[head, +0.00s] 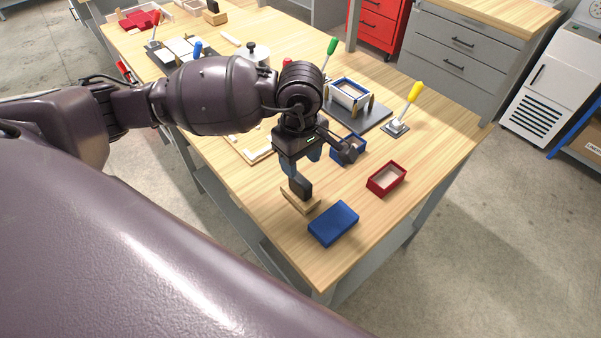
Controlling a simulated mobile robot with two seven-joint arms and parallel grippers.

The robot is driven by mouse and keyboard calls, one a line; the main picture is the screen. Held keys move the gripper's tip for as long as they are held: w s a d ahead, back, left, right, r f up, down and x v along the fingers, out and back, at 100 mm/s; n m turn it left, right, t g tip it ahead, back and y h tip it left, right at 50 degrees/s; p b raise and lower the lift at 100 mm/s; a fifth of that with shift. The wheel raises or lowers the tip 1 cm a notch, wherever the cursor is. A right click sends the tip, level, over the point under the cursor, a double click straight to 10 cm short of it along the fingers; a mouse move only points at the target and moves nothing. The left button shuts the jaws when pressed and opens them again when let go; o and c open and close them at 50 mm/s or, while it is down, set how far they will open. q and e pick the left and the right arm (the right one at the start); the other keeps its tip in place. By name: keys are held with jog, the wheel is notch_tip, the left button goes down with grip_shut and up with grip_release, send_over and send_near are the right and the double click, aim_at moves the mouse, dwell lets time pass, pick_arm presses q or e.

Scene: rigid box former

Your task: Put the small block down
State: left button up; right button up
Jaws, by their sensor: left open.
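The small block (301,201) looks like a wooden piece with a black upright grip (300,186). It rests on the near part of the wooden bench top. My left gripper (299,163) is open and hangs just above the black grip, its fingers pointing down. I see no contact between the fingers and the block, though the gap is small in this view. My right gripper is not in view.
A blue box (333,224) lies right of the block, near the bench edge. A red open tray (386,179) and a blue open tray (348,149) stand farther back. A grey fixture (357,108) and a yellow-handled clamp (404,113) are beyond. Bare wood lies around the red tray.

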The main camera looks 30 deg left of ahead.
pick_arm(q)
notch_tip(320, 180, up, 5)
jog(key=shift+f, duration=0.15)
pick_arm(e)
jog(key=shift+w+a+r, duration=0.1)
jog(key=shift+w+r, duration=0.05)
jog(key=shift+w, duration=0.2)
pick_arm(q)
jog(key=shift+s, duration=0.1)
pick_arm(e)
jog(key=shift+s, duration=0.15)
